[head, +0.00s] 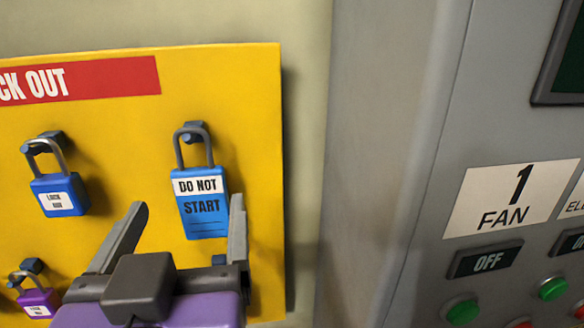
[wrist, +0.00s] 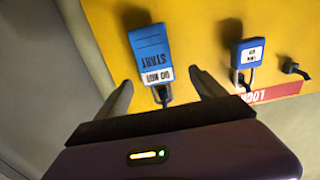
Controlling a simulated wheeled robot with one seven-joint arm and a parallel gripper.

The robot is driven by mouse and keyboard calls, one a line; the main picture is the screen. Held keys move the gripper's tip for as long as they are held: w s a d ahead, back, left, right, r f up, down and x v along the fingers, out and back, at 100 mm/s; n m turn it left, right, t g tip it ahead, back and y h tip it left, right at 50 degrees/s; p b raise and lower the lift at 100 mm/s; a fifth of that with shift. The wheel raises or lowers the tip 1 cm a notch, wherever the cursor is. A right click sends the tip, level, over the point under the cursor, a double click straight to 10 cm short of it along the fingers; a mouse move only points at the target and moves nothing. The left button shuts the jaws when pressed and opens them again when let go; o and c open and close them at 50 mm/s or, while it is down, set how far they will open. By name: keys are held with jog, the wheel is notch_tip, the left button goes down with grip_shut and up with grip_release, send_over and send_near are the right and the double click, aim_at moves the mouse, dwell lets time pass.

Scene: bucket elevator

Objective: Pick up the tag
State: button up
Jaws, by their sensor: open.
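The tag also shows in the wrist view (wrist: 151,52), upside down, between and beyond the fingers. My gripper (head: 190,210) is open, its two grey fingers spread in front of the board. In the head view the right finger overlaps the tag's lower right edge. In the wrist view my gripper (wrist: 160,85) has empty space between its fingers. I cannot tell whether a finger touches the tag.
A blue padlock (head: 58,195) hangs left of the tag, and a purple padlock (head: 38,302) hangs lower left. A grey control panel (head: 400,180) with a "1 FAN" label (head: 510,198) and green buttons (head: 463,311) stands to the right. A strip of bare wall separates board and panel.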

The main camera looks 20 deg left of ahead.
aim_at(199, 189)
jog(key=p+x, duration=0.1)
jog(key=x, duration=0.3)
jog(key=shift+w+d+p, duration=0.15)
jog(key=shift+w+p, duration=0.15)
jog(key=shift+w, duration=0.05)
jog(key=shift+w+a, duration=0.35)
jog(key=shift+w, duration=0.2)
jog(key=c, duration=1.5)
jog(key=shift+r, duration=0.15)
